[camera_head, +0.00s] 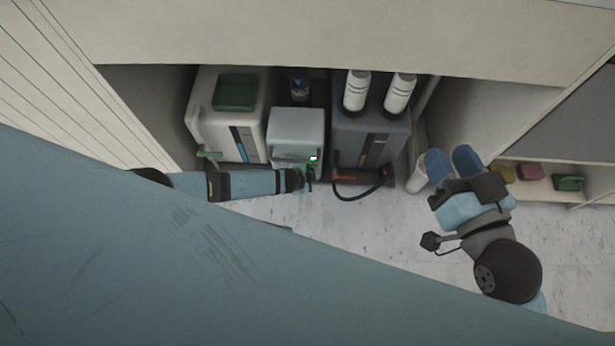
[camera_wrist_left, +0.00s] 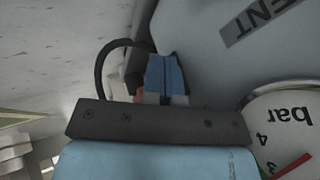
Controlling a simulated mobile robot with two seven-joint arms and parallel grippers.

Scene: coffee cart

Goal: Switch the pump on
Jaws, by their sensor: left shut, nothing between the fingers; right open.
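A small pale grey-blue unit (camera_head: 298,128) stands in the middle of the bay, with a small lit green display (camera_head: 313,157) on its front; I cannot read a label that marks it as the pump. My left gripper (camera_head: 308,182) is at the front of this unit, shut and empty. In the left wrist view its blue fingers (camera_wrist_left: 166,76) are together close to a grey-blue surface. A pressure gauge (camera_wrist_left: 288,130) marked "bar" shows there at the right, below a label ending in "ENT" (camera_wrist_left: 262,15). No switch is clearly visible. My right gripper (camera_head: 453,165) is open and empty at the right.
A white machine (camera_head: 230,125) with a green top stands left of the unit. A dark grey machine (camera_head: 370,135) carrying two white canisters stands right, with a black hose (camera_head: 362,196) in front. A low shelf (camera_head: 535,178) holds coloured items.

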